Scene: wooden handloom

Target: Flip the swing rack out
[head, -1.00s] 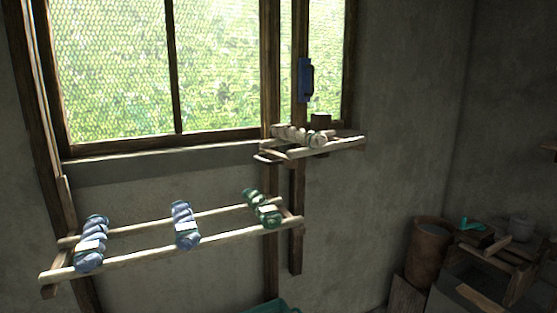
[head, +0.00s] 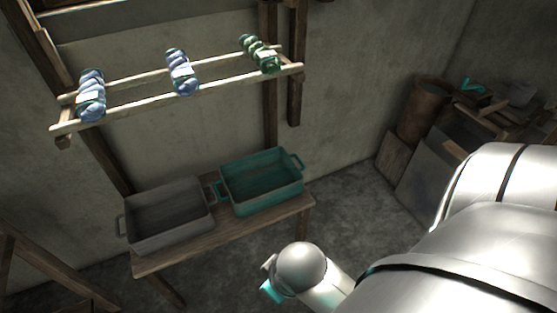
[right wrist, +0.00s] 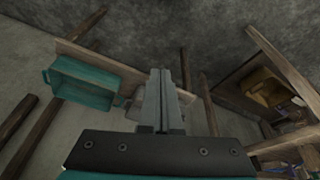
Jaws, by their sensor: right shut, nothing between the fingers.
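A wooden rack of two pale rails (head: 205,92) hangs on the wall at upper left in the head view. It carries two blue skeins (head: 91,95) (head: 182,72) and one green skein (head: 260,54). I cannot tell whether this is the swing rack; the smaller upper rack seen earlier is out of view now. My right arm comes in from the right, low and well apart from the rack. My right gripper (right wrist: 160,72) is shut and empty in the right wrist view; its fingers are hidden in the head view. My left gripper is not in view.
A wooden bench (head: 232,233) below the rack holds a grey tray (head: 165,242) and a teal tray (head: 262,208), which also shows in the right wrist view (right wrist: 82,97). A brown bin (head: 425,105) and cluttered low table stand at the right. Bare floor lies between.

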